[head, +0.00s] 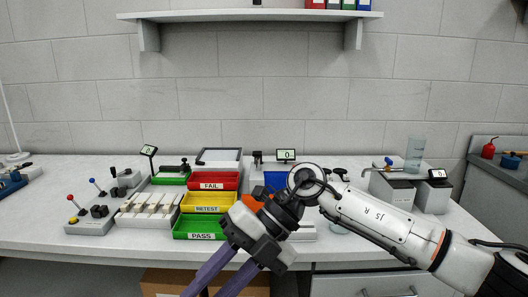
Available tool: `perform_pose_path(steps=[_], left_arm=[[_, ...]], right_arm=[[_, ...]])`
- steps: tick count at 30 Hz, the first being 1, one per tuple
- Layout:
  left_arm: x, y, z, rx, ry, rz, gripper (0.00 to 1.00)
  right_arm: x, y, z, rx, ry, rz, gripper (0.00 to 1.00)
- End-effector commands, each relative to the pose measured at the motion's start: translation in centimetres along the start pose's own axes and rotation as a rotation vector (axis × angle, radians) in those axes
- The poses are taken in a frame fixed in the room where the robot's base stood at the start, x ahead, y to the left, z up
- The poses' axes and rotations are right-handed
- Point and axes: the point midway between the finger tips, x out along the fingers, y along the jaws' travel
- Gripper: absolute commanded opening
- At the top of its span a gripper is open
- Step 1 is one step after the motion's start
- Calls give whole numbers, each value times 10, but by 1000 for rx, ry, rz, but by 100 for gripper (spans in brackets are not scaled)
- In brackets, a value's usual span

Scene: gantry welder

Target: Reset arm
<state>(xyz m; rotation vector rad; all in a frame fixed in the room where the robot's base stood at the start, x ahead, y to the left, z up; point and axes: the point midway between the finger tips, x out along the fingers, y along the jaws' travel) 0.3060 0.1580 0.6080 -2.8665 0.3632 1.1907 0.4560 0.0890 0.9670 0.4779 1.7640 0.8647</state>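My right arm (378,222) comes in from the right and reaches across the front of the workbench. Its gripper (222,281) points down and to the left, in front of the bench's front edge. The two purple fingers stand apart with a gap between them, and I see nothing held there. The fingertips are cut off by the bottom of the picture. My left gripper is not in view.
The white workbench (40,225) holds red FAIL (212,186), yellow RETEST (207,209) and green PASS (200,236) trays. A lever box (92,221) stands left. Grey boxes (432,198) stand right. A cardboard box (165,281) is below. The bench's left front is clear.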

Motion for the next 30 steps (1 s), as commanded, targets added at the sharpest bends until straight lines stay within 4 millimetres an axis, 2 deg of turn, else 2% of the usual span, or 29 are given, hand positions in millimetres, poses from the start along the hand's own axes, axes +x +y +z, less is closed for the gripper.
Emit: perform_pose_path(steps=[1,3,6,8,11,14,17,20,22,24,26,27,30], left_arm=[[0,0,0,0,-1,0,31],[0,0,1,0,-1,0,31],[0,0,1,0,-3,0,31],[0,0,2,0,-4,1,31],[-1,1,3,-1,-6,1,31],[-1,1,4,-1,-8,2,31],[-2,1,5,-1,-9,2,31],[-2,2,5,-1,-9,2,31],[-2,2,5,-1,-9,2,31],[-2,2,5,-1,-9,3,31],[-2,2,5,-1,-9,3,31],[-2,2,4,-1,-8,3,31],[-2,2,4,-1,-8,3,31]], right_arm=[[23,14,-9,8,32,147,28],[40,39,-17,29,46,358,28],[44,66,-20,102,30,649,28],[39,75,-16,168,3,813,28],[23,74,-3,313,-68,1067,28],[4,49,16,499,-168,1283,28],[-9,1,34,722,-292,1453,28],[-12,-67,43,975,-430,1570,28],[-6,-120,41,1161,-530,1616,28],[4,-172,32,1338,-621,1633,28],[16,-215,18,1486,-693,1630,28],[25,-243,7,1584,-739,1618,28],[50,-304,-30,1816,-840,1565,28]])
